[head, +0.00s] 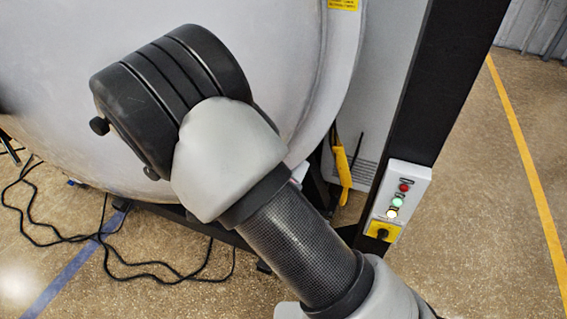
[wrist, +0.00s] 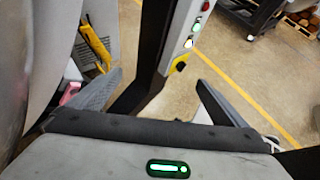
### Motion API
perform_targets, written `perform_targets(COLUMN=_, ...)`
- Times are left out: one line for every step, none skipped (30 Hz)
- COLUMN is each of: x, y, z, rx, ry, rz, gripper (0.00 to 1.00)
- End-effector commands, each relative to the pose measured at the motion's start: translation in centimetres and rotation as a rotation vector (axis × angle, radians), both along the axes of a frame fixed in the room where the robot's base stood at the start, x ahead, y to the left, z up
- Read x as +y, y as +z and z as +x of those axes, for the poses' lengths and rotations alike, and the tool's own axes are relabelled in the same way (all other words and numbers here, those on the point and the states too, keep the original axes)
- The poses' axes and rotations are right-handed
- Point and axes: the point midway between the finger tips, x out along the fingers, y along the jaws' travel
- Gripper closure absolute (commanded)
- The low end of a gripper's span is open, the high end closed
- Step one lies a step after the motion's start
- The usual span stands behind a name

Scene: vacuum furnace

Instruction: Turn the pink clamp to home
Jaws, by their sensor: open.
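The pink clamp (wrist: 70,92) shows only as a small patch at the left of the wrist view, beside the large grey vessel wall and just left of my gripper's left finger. Much of it is hidden, so I cannot tell its angle. My gripper (wrist: 159,78) is open, with a wide empty gap between its fingers. The gripper and clamp are apart as far as I can see. In the head view my arm covers the gripper, and I cannot make out the clamp.
The grey furnace vessel (head: 50,90) fills the left. A yellow handle (head: 341,168) hangs beside it. A black post (head: 430,80) carries a control box (head: 409,183) with lamps and a yellow-backed switch. Black cables (head: 140,264) lie on the floor. Open floor lies right of the post.

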Motion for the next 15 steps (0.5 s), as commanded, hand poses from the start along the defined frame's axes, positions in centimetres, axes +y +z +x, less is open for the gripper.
perform_targets(x=1.3, y=-2.6, z=0.2, rx=0.033, ry=0.106, rz=-0.096, gripper=0.03)
perform_targets(x=2.0, y=-3.8, z=0.4, rx=0.051, ry=0.169, rz=-0.153, gripper=0.03)
perform_targets(x=3.0, y=-5.4, z=0.7, rx=0.074, ry=0.260, rz=-0.237, gripper=0.03)
perform_targets(x=3.9, y=-6.8, z=0.9, rx=0.091, ry=0.329, rz=-0.302, gripper=0.03)
perform_targets(x=4.7, y=-8.0, z=1.0, rx=0.106, ry=0.399, rz=-0.366, gripper=0.03)
perform_targets(x=5.9, y=-9.6, z=1.2, rx=0.121, ry=0.486, rz=-0.448, gripper=0.03)
perform_targets(x=6.7, y=-10.7, z=1.2, rx=0.132, ry=0.547, rz=-0.510, gripper=0.03)
perform_targets(x=7.5, y=-11.7, z=1.3, rx=0.141, ry=0.603, rz=-0.565, gripper=0.03)
perform_targets(x=8.4, y=-13.0, z=1.2, rx=0.150, ry=0.673, rz=-0.636, gripper=0.03)
perform_targets(x=9.0, y=-13.9, z=1.2, rx=0.156, ry=0.719, rz=-0.683, gripper=0.03)
perform_targets(x=9.6, y=-14.6, z=1.2, rx=0.161, ry=0.761, rz=-0.727, gripper=0.03)
perform_targets(x=10.2, y=-15.6, z=1.1, rx=0.166, ry=0.810, rz=-0.779, gripper=0.03)
perform_targets(x=10.7, y=-16.2, z=1.0, rx=0.169, ry=0.840, rz=-0.812, gripper=0.03)
perform_targets(x=11.1, y=-16.6, z=1.0, rx=0.170, ry=0.866, rz=-0.841, gripper=0.03)
perform_targets(x=11.4, y=-17.1, z=0.9, rx=0.171, ry=0.894, rz=-0.870, gripper=0.03)
